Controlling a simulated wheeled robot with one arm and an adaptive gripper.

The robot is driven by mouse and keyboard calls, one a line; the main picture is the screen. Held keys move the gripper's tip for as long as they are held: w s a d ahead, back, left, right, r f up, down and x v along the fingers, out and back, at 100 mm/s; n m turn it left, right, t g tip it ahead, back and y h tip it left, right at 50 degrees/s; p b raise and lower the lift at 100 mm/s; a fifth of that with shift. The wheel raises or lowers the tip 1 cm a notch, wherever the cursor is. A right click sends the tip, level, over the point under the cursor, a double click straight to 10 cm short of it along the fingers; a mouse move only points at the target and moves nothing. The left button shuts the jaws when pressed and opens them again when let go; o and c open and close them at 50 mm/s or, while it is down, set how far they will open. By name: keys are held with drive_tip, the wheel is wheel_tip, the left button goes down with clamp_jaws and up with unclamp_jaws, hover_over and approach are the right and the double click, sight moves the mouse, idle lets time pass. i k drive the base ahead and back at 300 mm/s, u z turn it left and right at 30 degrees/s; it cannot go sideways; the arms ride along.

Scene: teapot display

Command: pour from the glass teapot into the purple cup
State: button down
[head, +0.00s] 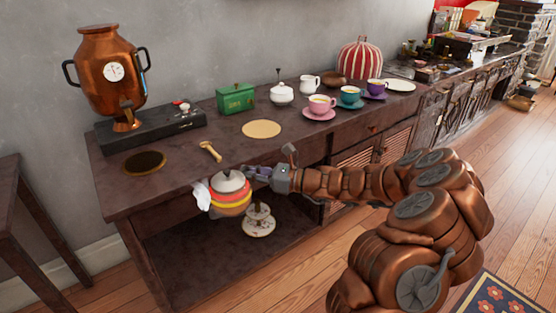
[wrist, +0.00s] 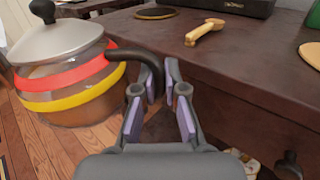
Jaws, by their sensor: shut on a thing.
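The glass teapot (head: 231,196) has a grey lid and red and yellow bands, with brown liquid showing in its lower part. It hangs in the air in front of the counter's front edge, roughly upright. In the wrist view the teapot (wrist: 70,75) is at the left, and its dark curved handle runs between my fingers. My gripper (head: 262,173) is shut on that handle; it also shows in the wrist view (wrist: 158,95). The purple cup (head: 375,86) stands on a purple saucer (head: 374,96) toward the right back of the counter, far from the teapot.
On the dark counter (head: 185,175) stand a copper urn (head: 105,75), a green tin (head: 236,99), a white sugar pot (head: 282,94), a pink cup (head: 321,104) and a teal cup (head: 350,95). A wooden scoop (head: 210,150) lies near the front. A tiered stand (head: 258,226) is below.

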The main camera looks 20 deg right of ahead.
sight(374, 87)
drive_tip(key=z, duration=3)
drive_tip(key=k, duration=1.15)
drive_tip(key=u, duration=1.35)
drive_tip(key=i, duration=1.1)
drive_tip(key=u, duration=0.05)
